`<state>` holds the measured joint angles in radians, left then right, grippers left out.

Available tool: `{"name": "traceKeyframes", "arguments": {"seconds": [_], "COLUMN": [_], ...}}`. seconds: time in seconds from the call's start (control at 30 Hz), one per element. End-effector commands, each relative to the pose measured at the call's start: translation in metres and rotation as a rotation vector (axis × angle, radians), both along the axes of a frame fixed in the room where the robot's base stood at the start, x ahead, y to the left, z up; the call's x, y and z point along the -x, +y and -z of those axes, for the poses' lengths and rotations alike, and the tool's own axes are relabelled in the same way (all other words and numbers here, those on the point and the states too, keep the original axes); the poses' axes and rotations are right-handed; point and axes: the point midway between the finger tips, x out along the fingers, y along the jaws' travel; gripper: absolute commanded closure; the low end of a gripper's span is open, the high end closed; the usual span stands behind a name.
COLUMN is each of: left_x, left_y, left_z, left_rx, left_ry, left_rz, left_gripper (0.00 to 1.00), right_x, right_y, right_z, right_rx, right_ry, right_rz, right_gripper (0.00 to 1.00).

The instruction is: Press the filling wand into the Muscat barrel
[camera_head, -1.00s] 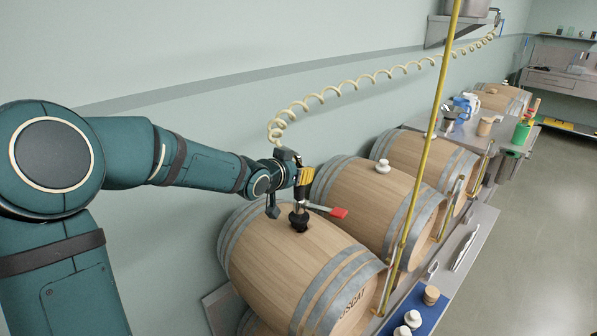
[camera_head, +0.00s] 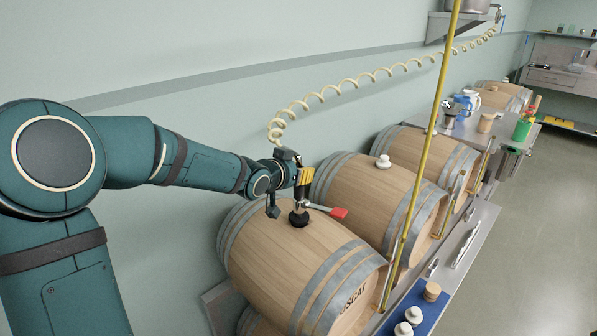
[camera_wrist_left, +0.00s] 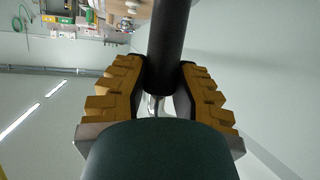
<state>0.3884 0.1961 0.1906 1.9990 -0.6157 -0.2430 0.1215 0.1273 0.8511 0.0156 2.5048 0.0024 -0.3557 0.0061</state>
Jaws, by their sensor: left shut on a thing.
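My left gripper (camera_head: 303,182) is shut on the filling wand (camera_head: 300,205), above the barrel's top. The wand stands about upright, and its black lower part (camera_head: 299,219) meets the barrel top at the bung hole; the hole itself is hidden. A red-tipped lever (camera_head: 338,212) sticks out to the right of the wand. In the left wrist view the wand's dark shaft (camera_wrist_left: 168,45) sits between the yellow finger pads. My right gripper is not in view.
A coiled cream hose (camera_head: 345,88) runs from the wand to the back right wall. Two more barrels with white bungs (camera_head: 383,161) lie behind. A thin yellow pole (camera_head: 425,150) crosses the view at the right. A blue mat (camera_head: 428,308) holds bungs at the front right.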

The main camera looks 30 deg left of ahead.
Motion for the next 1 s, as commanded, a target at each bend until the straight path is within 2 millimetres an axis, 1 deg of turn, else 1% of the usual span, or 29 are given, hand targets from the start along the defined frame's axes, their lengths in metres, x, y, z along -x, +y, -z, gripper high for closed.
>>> {"name": "traceKeyframes", "arguments": {"seconds": [0.5,0.53,0.6,0.83,1.0], "left_x": [-0.0001,-0.0001,0.0,0.0,0.0044], "left_y": [-0.0003,-0.0003,-0.0003,-0.0002,0.001], "left_z": [0.0095,0.0095,0.009,0.0091,0.0081], "left_rx": [0.001,0.001,0.0,0.0,0.0], "left_ry": [-0.001,-0.001,0.0,0.0,0.002], "left_rz": [0.001,0.001,0.001,0.0,0.0], "left_gripper": [1.0,0.68,0.46,0.46,0.46], "right_x": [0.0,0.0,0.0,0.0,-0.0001], "right_y": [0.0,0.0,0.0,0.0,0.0], "right_z": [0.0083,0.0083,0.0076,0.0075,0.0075], "right_rx": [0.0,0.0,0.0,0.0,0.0], "right_ry": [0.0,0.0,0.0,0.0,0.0], "right_rz": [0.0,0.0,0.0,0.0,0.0], "right_gripper": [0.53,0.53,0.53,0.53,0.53]}}
